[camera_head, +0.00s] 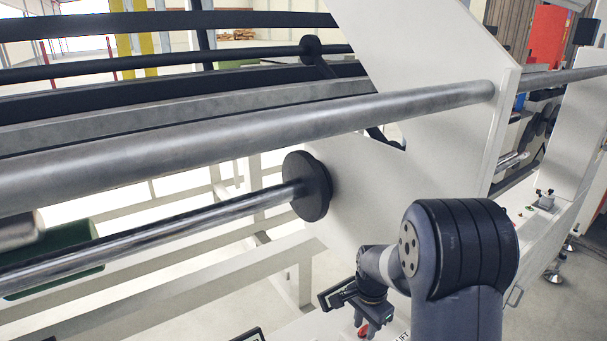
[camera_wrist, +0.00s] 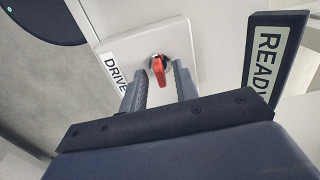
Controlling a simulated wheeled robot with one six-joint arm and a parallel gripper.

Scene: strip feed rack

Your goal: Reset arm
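My gripper (camera_wrist: 158,70) is open in the wrist view, its two dark fingers apart. A red rotary knob (camera_wrist: 158,69) on a white plate marked DRIVE (camera_wrist: 112,65) shows between and beyond the fingertips. I cannot tell whether the fingers touch it. In the head view my arm is bent over at the lower right, with my gripper (camera_head: 372,321) pointing down at the white machine surface. Something red shows beside the fingers there.
A dark sign reading READY (camera_wrist: 265,55) stands right of the fingers. In the head view, a long grey roller (camera_head: 250,135) and a lower metal shaft with a black disc (camera_head: 307,186) run across the left. A white side panel (camera_head: 420,70) rises behind my arm.

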